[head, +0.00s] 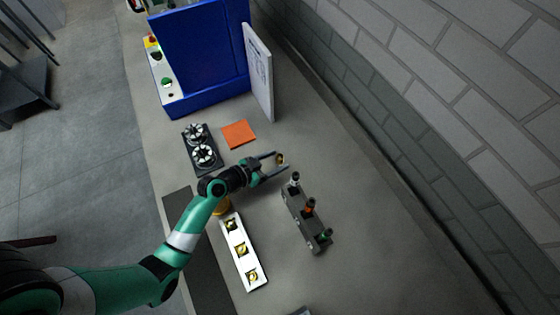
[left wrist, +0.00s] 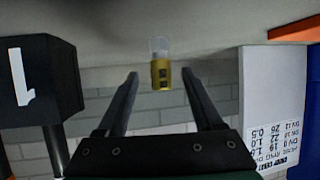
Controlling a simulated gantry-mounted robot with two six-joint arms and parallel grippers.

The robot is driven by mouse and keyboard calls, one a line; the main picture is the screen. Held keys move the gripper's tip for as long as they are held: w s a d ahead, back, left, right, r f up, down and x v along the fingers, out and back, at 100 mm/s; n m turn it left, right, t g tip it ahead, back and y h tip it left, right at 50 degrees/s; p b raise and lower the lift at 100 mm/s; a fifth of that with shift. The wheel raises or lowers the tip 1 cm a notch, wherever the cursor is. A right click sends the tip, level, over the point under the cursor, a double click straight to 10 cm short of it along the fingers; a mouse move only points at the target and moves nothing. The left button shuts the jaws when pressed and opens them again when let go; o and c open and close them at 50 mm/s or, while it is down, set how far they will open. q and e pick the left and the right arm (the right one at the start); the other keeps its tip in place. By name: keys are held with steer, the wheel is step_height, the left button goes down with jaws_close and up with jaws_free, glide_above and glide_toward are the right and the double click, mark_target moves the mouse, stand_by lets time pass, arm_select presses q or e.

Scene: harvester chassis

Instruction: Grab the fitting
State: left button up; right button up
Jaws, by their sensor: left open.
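A small brass fitting (left wrist: 161,73) with a pale, clear-looking end shows in the left wrist view, between the tips of my left gripper (left wrist: 161,75). A gap shows on each side of it, so the fingers do not appear to touch it. In the head view the fitting (head: 280,159) is a small brass spot at the fingertips of my left gripper (head: 282,164), which is open over the grey bench. I cannot tell whether the fitting rests on the bench. My right gripper is not in view.
A white tray (head: 236,263) holds several brass pieces. A grey block with knobs (head: 297,212) stands right of the gripper. A black holder (head: 190,144), an orange square (head: 238,134), a blue machine (head: 203,60) and a white printed panel (head: 259,75) lie beyond. Bench is clear to the right.

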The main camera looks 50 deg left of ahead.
mark_target(282, 157)
arm_select(q)
steer(key=b+x, duration=0.1)
steer(key=x, duration=0.4)
steer(key=shift+w, duration=0.2)
jaws_close()
